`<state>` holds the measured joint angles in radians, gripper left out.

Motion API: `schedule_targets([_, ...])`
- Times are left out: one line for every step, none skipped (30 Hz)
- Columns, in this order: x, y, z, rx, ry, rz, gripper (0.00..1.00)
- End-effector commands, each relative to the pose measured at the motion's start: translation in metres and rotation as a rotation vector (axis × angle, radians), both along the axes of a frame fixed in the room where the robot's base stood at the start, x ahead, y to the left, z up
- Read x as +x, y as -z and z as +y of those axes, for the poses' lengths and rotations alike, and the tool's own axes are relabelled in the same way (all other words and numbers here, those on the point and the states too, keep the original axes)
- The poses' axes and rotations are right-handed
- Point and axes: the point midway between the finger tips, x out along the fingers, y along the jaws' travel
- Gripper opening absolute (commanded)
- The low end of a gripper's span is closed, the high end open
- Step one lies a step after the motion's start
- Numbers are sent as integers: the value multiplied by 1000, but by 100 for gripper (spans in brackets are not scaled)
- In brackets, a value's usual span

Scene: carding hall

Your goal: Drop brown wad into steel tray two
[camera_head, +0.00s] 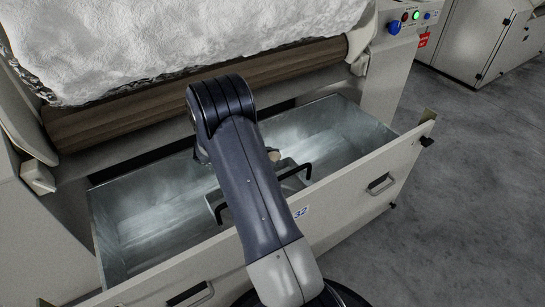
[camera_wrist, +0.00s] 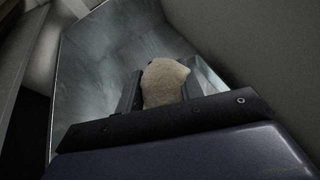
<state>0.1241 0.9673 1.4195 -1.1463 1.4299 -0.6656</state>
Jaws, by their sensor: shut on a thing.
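My gripper (camera_wrist: 160,90) is shut on the brown wad (camera_wrist: 163,82), a rounded tan lump with a rough surface. One jaw shows on each side of it in the wrist view. A small pale part, likely the wad (camera_head: 274,156), shows beside my arm in the head view; my arm hides most of the gripper. Below is an open steel-lined drawer (camera_head: 140,205), its bare metal floor also in the wrist view (camera_wrist: 95,65).
The drawer front (camera_head: 365,190) carries handles and a label reading like "32". Behind it stands the machine with a brown roller (camera_head: 200,85) and white fibre (camera_head: 170,40). A control panel (camera_head: 410,17) is at the upper right. Grey floor (camera_head: 465,170) is clear at the right.

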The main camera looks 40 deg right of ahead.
Motion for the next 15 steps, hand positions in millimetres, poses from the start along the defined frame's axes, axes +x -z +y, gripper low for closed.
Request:
schedule_targets([0,11,0,0,0,0,14])
schedule_targets([0,14,0,0,0,0,14])
schedule_targets([0,19,0,0,0,0,14])
schedule_targets([0,23,0,0,0,0,14])
schedule_targets([0,26,0,0,0,0,14])
schedule_targets([0,31,0,0,0,0,14])
schedule_targets([0,35,0,0,0,0,14])
schedule_targets([0,38,0,0,0,0,14])
schedule_targets([0,41,0,0,0,0,14])
schedule_targets([0,43,0,0,0,-1,14])
schedule_targets([0,45,0,0,0,-1,14])
schedule_targets([0,47,0,-1,-1,-1,14])
schedule_targets([0,48,0,-1,-1,-1,14])
schedule_targets([0,48,0,-1,-1,-1,14])
schedule_targets([0,49,0,-1,-1,-1,14])
